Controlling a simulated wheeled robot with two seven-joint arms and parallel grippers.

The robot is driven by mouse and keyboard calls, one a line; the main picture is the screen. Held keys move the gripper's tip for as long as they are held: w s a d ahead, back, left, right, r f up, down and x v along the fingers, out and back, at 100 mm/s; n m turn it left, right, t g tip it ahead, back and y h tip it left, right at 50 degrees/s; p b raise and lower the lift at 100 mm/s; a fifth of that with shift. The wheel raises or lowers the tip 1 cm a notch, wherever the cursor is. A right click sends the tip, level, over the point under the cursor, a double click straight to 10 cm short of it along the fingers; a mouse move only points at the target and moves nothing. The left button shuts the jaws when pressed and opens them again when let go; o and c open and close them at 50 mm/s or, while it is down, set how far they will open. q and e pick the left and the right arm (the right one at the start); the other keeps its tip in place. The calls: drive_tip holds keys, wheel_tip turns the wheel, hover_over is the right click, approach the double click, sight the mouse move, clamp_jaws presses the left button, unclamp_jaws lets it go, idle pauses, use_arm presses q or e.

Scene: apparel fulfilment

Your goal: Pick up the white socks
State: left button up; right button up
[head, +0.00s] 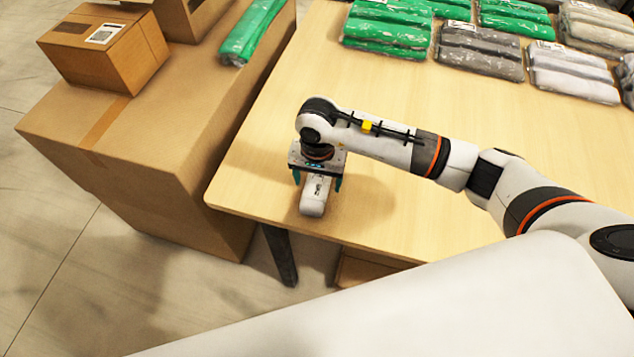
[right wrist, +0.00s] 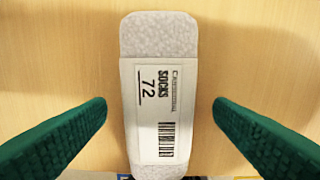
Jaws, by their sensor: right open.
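The white socks (head: 315,196) are a rolled bundle in a paper band, lying on the wooden table near its front left edge. In the right wrist view the white socks (right wrist: 160,45) show a label with "SOCKS 72" and a barcode, upright in the middle of the picture. My right gripper (head: 317,183) is right above them, pointing down, with its fingers on either side. In the right wrist view the two green fingers (right wrist: 160,110) are apart, with a gap of table between each finger and the socks. My left gripper is not in view.
Packs of green, grey and white clothing (head: 480,48) lie in rows along the back of the table (head: 420,110). A large cardboard box (head: 150,130) stands left of the table, with a smaller box (head: 108,50) and a green pack (head: 250,30) on top. The middle of the table is clear.

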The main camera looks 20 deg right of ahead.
drive_tip(key=shift+f, duration=0.8)
drive_tip(key=shift+c, duration=0.6)
drive_tip(key=c, duration=0.9)
drive_tip(key=shift+w, duration=0.1)
drive_tip(key=shift+c, duration=0.2)
